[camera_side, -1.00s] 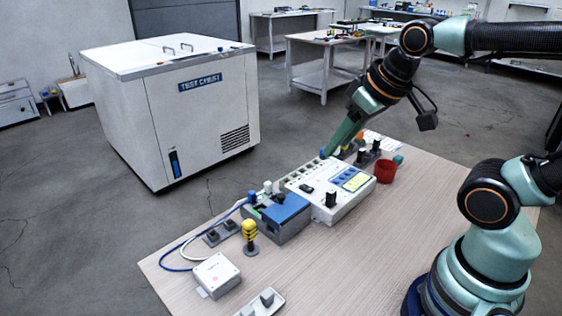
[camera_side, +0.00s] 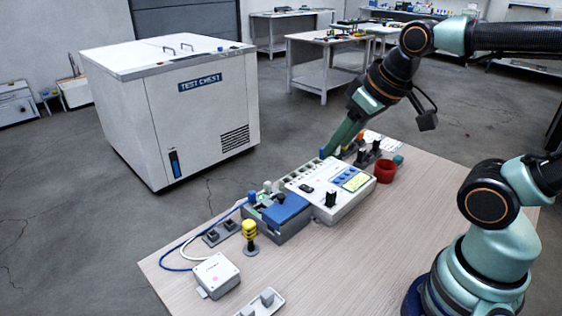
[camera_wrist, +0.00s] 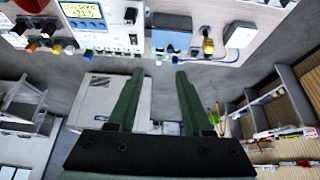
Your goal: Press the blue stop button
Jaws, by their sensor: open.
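A white control box (camera_side: 325,205) stands on the table, with a lit yellow-green display (camera_side: 356,182), a row of small blue buttons (camera_side: 341,169) and a black knob (camera_side: 331,198). A small blue piece (camera_side: 322,154) shows at the box's far edge, beside my fingertips; I cannot tell which blue part is the stop button. My gripper (camera_wrist: 159,73) is open and empty in the wrist view, its green fingers apart. In the side view my gripper (camera_side: 330,150) points down at the box's far side; contact cannot be told.
A blue-topped grey unit (camera_side: 285,212) adjoins the box on the left. A yellow-topped post (camera_side: 249,232) and a white box (camera_side: 217,275) stand further left. A red cup (camera_side: 385,171) stands to the right. The table's (camera_side: 385,235) near middle is clear.

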